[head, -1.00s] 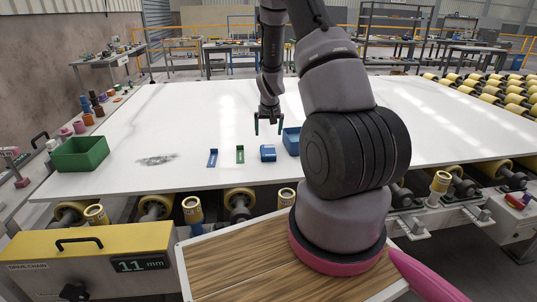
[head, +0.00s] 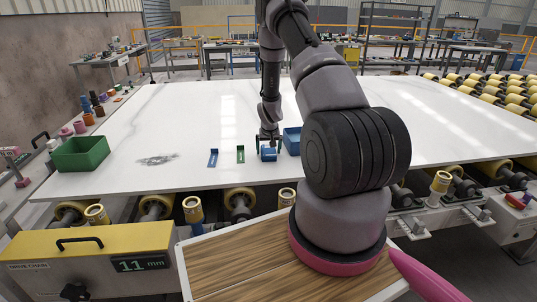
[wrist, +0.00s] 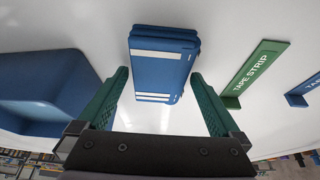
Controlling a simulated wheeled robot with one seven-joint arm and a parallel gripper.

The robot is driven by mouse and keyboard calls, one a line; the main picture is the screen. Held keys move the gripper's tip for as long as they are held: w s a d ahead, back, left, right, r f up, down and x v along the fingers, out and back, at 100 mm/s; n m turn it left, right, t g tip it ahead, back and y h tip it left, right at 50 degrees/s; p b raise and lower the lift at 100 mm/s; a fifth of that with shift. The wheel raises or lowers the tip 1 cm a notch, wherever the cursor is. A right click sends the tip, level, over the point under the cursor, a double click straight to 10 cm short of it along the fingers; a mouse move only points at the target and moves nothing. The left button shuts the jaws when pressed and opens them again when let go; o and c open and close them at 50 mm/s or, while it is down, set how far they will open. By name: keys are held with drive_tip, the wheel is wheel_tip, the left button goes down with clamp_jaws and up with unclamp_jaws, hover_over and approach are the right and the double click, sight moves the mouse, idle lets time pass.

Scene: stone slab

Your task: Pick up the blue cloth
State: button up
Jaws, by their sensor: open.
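The blue cloth (head: 268,155) lies on the white slab as a folded stack with pale stripes. In the wrist view the cloth (wrist: 163,62) lies ahead of and between my two green fingers. My gripper (head: 268,145) is open and just above the cloth in the head view. In the wrist view my gripper (wrist: 160,92) shows a wide gap between its fingers, and neither finger visibly presses the cloth. The near face of the cloth is in view.
A blue bin (head: 291,141) stands close to the right of the cloth. A green tape strip holder (head: 240,154) and a blue one (head: 213,158) lie to its left. A green bin (head: 80,154) stands at the slab's left edge. The slab's middle (head: 190,115) is clear.

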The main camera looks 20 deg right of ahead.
sight(269, 150)
drive_tip(key=c, duration=1.2)
wheel_tip(269, 150, up, 10)
drive_tip(key=shift+r, duration=0.1)
